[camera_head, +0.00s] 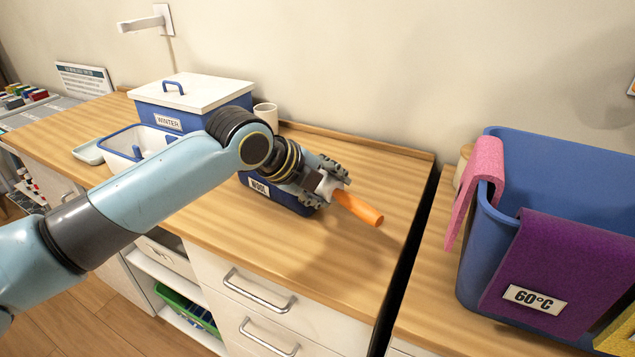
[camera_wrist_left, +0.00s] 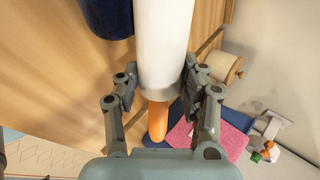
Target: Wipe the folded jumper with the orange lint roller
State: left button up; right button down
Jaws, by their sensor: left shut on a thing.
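My left gripper (camera_head: 325,184) is shut on the lint roller, above the wooden worktop. The roller's orange handle (camera_head: 360,208) sticks out to the lower right in the head view, and a bit of its white part shows at the fingers. In the left wrist view my left gripper (camera_wrist_left: 164,88) has its fingers on both sides of the white roller (camera_wrist_left: 165,40), with the orange handle (camera_wrist_left: 158,120) pointing down the picture. My right gripper is not in view.
A white-lidded WINTER box (camera_head: 190,92) and a cup (camera_head: 266,114) stand behind. A blue bin (camera_head: 463,255) with pink and purple cloths stands right, past a dark gap. The worktop's front right is clear.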

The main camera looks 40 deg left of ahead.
pick_arm(q)
jog(key=shift+w+d, duration=0.1)
jog(key=shift+d, duration=0.65)
jog(key=shift+w+d+r+p, duration=0.1)
jog(key=shift+w+d+p, duration=0.15)
jog(key=shift+d, duration=0.8)
jog(key=shift+w+d+p, duration=0.1)
jog(key=shift+d+p, duration=0.1)
jog(key=shift+d, duration=0.8)
jog(key=shift+r, duration=0.1)
notch_tip(320, 180, up, 6)
jog(key=p, duration=0.6)
jog(key=shift+p, duration=0.35)
notch_tip(320, 180, up, 3)
jog(key=p, duration=0.3)
jog(key=shift+p, duration=0.35)
